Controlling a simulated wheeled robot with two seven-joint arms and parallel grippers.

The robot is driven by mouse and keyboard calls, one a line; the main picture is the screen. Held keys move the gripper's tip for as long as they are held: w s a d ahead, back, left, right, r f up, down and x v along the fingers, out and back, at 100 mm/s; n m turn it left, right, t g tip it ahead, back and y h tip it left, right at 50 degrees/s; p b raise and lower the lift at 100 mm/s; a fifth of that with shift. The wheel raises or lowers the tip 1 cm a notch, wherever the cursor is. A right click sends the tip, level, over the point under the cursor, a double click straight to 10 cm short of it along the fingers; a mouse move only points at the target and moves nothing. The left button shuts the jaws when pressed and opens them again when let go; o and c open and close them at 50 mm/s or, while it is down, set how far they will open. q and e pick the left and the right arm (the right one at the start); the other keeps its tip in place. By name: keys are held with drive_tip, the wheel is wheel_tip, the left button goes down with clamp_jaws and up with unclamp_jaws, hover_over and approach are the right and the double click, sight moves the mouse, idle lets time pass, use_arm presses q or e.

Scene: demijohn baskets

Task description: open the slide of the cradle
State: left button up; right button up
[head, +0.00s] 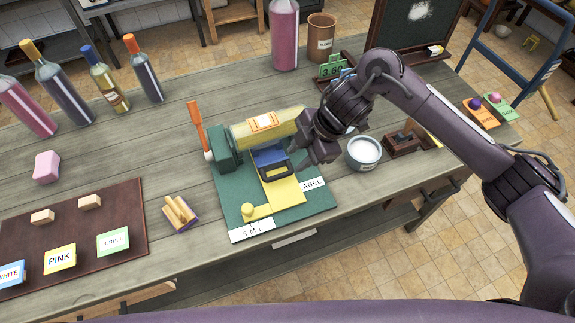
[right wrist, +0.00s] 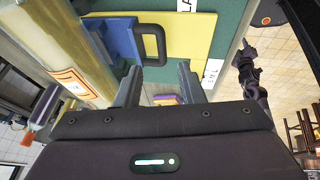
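The cradle stands on a green base (head: 318,200), with a pale yellow cylindrical body (head: 285,122) bearing an orange-edged label. A blue slide (head: 268,155) with a dark loop handle (head: 277,172) sits at its front, above a yellow plate (head: 285,192). My right gripper (head: 302,158) is just right of the handle. In the right wrist view, its two fingers (right wrist: 159,76) are spread and empty, and the handle (right wrist: 153,44) lies just beyond the fingertips, apparently outside their grip. Whether anything touches is unclear. My left gripper is out of view.
An orange-handled lever (head: 196,120) stands left of the cradle. A grey bowl (head: 363,152) of white stuff is close to my right gripper. Several bottles (head: 60,78) stand at the back left. A brown board (head: 125,225) with colour cards lies at left.

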sight(283, 174)
drive_tip(key=p+x, duration=0.1)
drive_tip(key=x, duration=0.6)
drive_tip(key=shift+d+f, duration=0.1)
drive_tip(key=shift+f, duration=0.2)
clamp_jaws()
